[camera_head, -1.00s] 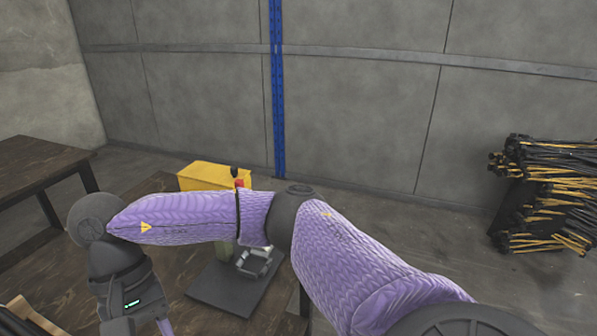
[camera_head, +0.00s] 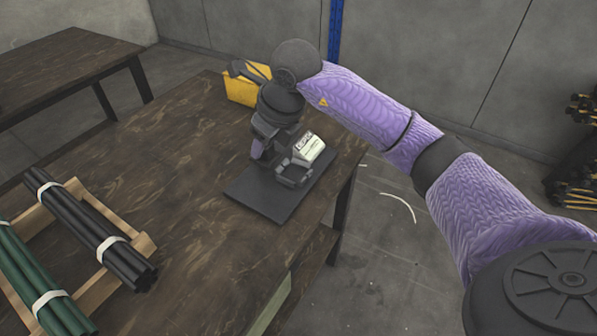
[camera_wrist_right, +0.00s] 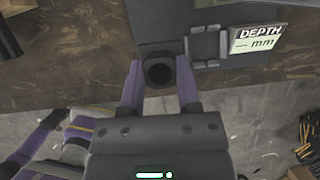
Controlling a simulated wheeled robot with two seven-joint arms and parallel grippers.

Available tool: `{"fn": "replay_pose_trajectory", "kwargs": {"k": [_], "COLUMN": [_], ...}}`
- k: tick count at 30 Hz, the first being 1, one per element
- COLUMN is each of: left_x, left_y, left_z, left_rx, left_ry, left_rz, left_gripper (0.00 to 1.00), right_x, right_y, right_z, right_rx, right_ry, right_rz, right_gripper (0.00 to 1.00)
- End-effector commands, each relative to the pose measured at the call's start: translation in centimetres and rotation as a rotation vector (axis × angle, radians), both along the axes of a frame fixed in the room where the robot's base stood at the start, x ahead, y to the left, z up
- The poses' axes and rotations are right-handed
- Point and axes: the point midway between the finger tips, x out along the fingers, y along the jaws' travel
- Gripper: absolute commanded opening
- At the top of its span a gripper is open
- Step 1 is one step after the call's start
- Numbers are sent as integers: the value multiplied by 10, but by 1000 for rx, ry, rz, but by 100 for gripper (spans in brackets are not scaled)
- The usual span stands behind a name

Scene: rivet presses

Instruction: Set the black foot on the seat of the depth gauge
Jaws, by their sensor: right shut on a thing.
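The depth gauge (camera_head: 297,172) stands on a dark flat plate (camera_head: 262,196) near the table's right edge. It has a squarish dark frame and a white label. In the right wrist view, the frame (camera_wrist_right: 208,46) and the "DEPTH mm" label (camera_wrist_right: 257,40) are at upper right. My right gripper (camera_head: 262,152) is beside the gauge's frame, on its left. In the wrist view, its purple fingers (camera_wrist_right: 160,80) are shut on a round black piece with a dark centre, the black foot (camera_wrist_right: 158,71). Whether it touches anything below is unclear. My left gripper is not in view.
A yellow bin (camera_head: 240,90) stands behind the gauge. A wooden rack (camera_head: 90,292) with bundles of black rods (camera_head: 85,225) and green rods (camera_head: 35,283) lies at the left front. The middle of the table (camera_head: 180,160) is clear. Another table (camera_head: 60,75) stands far left.

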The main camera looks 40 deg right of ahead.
Motion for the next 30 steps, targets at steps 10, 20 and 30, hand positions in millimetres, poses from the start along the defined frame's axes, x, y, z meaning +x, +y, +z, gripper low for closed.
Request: {"fn": "replay_pose_trajectory", "kwargs": {"k": [10, 20, 30], "left_x": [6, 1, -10], "left_y": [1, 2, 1], "left_z": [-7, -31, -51], "left_rx": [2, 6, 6], "left_ry": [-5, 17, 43], "left_rz": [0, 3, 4], "left_gripper": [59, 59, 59], "right_x": [17, 16, 16], "right_y": [-53, -65, -65], "right_z": [2, -51, -101], "right_rx": [3, -2, 0], "right_ry": [5, 8, 6], "right_rz": [-1230, -1526, -1521], "right_gripper": [0, 0, 0]}}
